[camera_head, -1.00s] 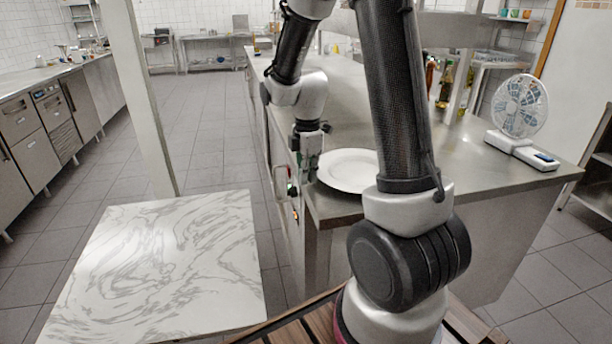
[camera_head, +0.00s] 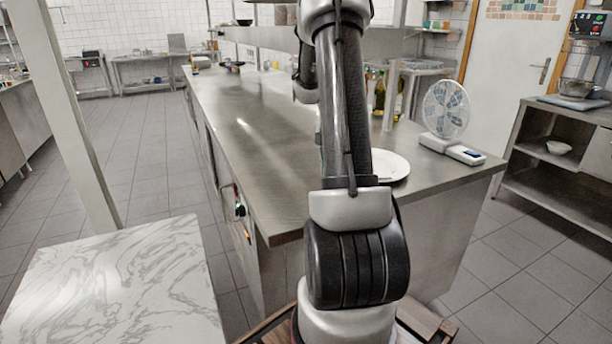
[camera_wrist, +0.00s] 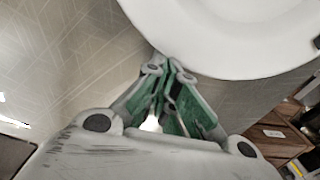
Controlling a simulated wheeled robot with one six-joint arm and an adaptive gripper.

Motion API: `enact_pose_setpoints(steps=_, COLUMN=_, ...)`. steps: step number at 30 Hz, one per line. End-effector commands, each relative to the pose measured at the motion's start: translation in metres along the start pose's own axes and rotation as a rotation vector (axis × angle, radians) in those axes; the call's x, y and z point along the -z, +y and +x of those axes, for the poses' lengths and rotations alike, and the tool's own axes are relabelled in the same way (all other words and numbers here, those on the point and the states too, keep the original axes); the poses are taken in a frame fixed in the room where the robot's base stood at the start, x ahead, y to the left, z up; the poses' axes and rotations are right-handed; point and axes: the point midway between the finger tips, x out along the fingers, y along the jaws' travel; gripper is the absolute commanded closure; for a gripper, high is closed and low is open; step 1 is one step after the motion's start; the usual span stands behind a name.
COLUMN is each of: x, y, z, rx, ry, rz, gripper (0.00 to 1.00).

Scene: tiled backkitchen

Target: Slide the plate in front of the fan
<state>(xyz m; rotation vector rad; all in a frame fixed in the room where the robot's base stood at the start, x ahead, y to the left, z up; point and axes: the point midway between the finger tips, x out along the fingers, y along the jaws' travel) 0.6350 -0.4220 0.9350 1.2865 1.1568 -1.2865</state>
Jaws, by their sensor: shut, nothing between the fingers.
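The white plate (camera_head: 391,166) lies on the steel counter (camera_head: 262,150), partly hidden behind my arm in the head view. The white fan (camera_head: 446,110) stands on its base near the counter's right end, to the right of the plate and a little farther back. In the wrist view my gripper (camera_wrist: 167,68) is shut and empty, with its fingertips at the plate's rim (camera_wrist: 225,62). Whether they touch the rim I cannot tell. My arm hides the gripper in the head view.
Bottles (camera_head: 379,95) stand on the counter behind the plate. A marble-topped table (camera_head: 120,285) is at the lower left. A steel shelf unit (camera_head: 560,150) stands at the right by the door. The counter between plate and fan looks clear.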

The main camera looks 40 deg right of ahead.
Motion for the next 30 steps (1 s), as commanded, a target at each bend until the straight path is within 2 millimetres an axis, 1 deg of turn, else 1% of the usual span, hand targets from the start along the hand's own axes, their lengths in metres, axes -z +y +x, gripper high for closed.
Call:
enact_pose_setpoints(steps=1, x=-0.017, y=-0.001, z=0.001, rx=0.001, ry=0.000, rz=0.006, gripper=1.00)
enact_pose_setpoints(steps=6, x=-0.067, y=0.000, z=0.001, rx=0.000, ry=-0.001, rz=0.006, gripper=1.00)
enact_pose_setpoints(steps=9, x=-0.089, y=0.000, z=0.001, rx=0.001, ry=0.000, rz=0.004, gripper=1.00)
enact_pose_setpoints(steps=12, x=-0.103, y=0.000, z=0.000, rx=0.000, ry=0.000, rz=0.003, gripper=1.00)
enact_pose_setpoints(steps=16, x=-0.109, y=-0.001, z=0.000, rx=0.001, ry=0.001, rz=0.000, gripper=1.00)
enact_pose_setpoints(steps=25, x=-0.108, y=0.000, z=0.000, rx=0.001, ry=0.000, rz=0.000, gripper=1.00)
enact_pose_setpoints(steps=30, x=-0.101, y=0.005, z=0.000, rx=0.001, ry=0.000, rz=-0.001, gripper=1.00)
